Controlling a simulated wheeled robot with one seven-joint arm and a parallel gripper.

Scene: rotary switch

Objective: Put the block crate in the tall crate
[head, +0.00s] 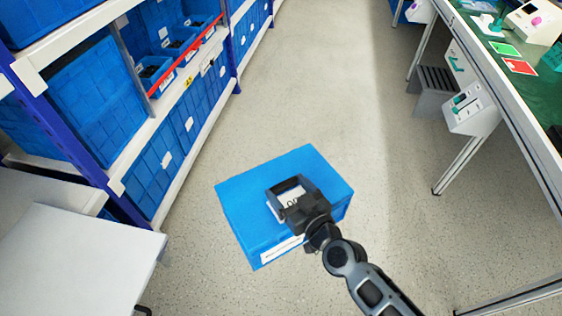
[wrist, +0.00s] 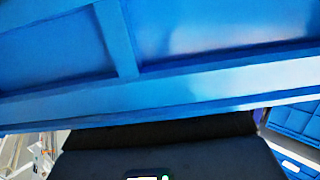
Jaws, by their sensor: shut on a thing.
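A blue crate (head: 245,195) is in the middle of the head view, with a broad plain face upward and a white label strip on its near side. I take it for the block crate, but no blocks show. My gripper (head: 289,192) is dark and lies over this crate, shut on it. The exact grip point is hidden. In the wrist view the ribbed blue wall of the crate (wrist: 210,40) fills the upper part, right above my dark gripper body. I cannot tell which crate is the tall crate.
A shelf rack (head: 190,75) at left holds several blue crates, with small bins (head: 157,72) behind a red bar. A white table (head: 85,250) is at lower left. A green-topped workbench (head: 505,75) stands at right. The floor aisle (head: 310,80) between is clear.

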